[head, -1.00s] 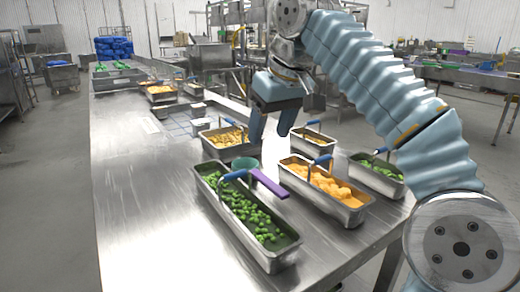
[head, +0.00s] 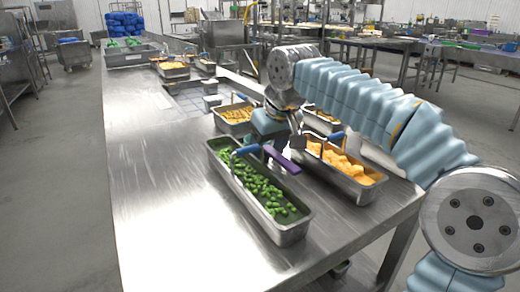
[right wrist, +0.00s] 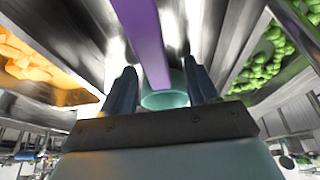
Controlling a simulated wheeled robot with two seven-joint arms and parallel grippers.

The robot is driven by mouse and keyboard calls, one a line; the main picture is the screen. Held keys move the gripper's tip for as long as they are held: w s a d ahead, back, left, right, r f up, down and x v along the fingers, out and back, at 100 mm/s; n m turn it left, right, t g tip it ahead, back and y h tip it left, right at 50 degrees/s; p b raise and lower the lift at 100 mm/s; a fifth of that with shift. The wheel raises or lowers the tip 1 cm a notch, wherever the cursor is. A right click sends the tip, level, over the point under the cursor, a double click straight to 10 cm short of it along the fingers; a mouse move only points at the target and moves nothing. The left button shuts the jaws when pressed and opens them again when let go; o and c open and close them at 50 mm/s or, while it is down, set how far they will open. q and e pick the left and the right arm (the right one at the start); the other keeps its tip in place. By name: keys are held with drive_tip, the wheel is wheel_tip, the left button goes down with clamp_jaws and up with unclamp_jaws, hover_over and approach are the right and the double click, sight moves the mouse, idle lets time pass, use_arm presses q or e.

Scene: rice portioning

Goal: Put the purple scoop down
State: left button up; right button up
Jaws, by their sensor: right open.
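The purple scoop has a long purple handle (head: 282,159) and a teal cup (right wrist: 165,99). In the head view the handle lies between the tray of green vegetables (head: 263,228) and the tray of orange pieces (head: 355,193). My right gripper (head: 268,138) is low at the cup end and hides the cup. In the right wrist view its fingers (right wrist: 162,88) are apart, one on each side of the scoop, with the cup between them. Whether either finger touches the scoop cannot be told. My left gripper is not in view.
Another tray of yellow-orange food (head: 234,120) stands behind the gripper. Blue-handled utensils rest in the trays, one (head: 247,150) close to the gripper. The steel table (head: 165,185) is clear on the left and at the front.

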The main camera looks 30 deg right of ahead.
clamp_jaws()
idle(0.3)
